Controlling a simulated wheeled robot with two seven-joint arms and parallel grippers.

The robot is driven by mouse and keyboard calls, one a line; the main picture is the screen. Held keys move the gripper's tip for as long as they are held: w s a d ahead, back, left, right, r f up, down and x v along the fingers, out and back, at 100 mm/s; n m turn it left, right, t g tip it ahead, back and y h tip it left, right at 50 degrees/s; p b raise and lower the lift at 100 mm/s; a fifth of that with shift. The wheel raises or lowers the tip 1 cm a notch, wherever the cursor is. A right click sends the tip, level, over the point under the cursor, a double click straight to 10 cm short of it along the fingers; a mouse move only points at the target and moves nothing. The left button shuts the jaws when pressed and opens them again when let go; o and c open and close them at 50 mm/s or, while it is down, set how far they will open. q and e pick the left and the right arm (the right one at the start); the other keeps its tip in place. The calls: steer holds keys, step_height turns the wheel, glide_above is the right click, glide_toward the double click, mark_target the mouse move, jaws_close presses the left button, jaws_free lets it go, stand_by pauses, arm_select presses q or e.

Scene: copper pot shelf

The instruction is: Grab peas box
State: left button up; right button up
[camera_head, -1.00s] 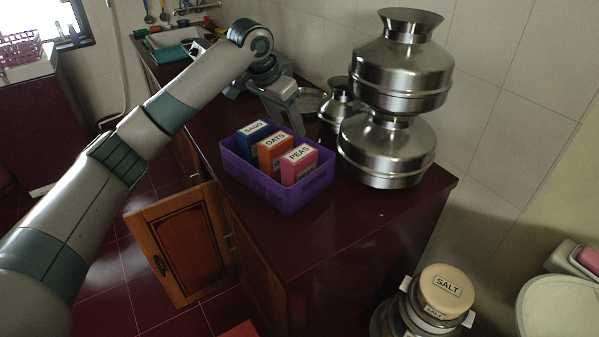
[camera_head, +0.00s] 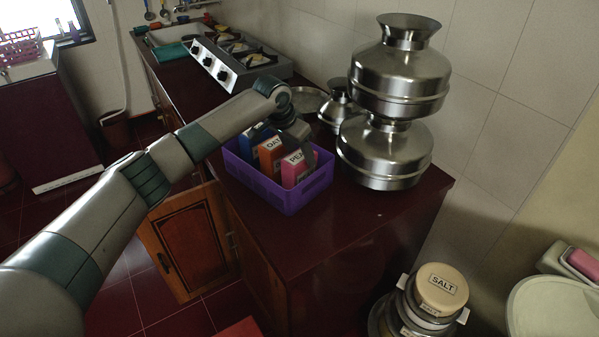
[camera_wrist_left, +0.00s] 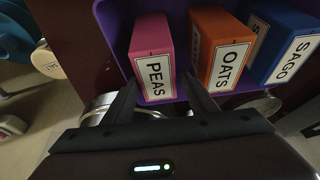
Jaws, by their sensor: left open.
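The pink peas box (camera_head: 292,170) stands at the near end of a purple basket (camera_head: 307,191) on the dark red counter, beside the orange oats box (camera_head: 268,158). The blue sago box (camera_head: 247,141) is at the far end, partly hidden by my arm. My left gripper (camera_head: 300,145) is open above the basket, over the peas and oats boxes. In the left wrist view the peas box (camera_wrist_left: 152,50) lies between the directions of the two open fingers (camera_wrist_left: 160,95), with the oats box (camera_wrist_left: 220,50) and sago box (camera_wrist_left: 285,42) to its right. Contact with the peas box cannot be told. My right gripper is out of view.
Two stacked steel pots (camera_head: 388,150) stand close to the right of the basket, with a smaller pot (camera_head: 338,108) behind. A stove (camera_head: 235,62) is farther back. A cabinet door (camera_head: 190,240) hangs open below. The counter's front right is clear.

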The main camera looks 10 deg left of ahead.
arm_select(q)
steer(key=shift+f+p, duration=0.5)
steer(key=shift+f, duration=0.05)
steer(key=f, duration=0.1)
steer(key=f+p, duration=0.1)
steer(key=f, duration=0.1)
steer(key=shift+w+d, duration=0.15)
steer(key=shift+d, duration=0.15)
steer(key=shift+w+d+f+p, duration=0.1)
steer(key=shift+w+f+p, duration=0.15)
steer(key=shift+f, duration=0.35)
steer(key=shift+f, duration=0.2)
steer(key=shift+c, duration=0.6)
steer(key=c, duration=1.2)
steer(key=shift+o, duration=0.2)
steer(key=shift+r, duration=0.25)
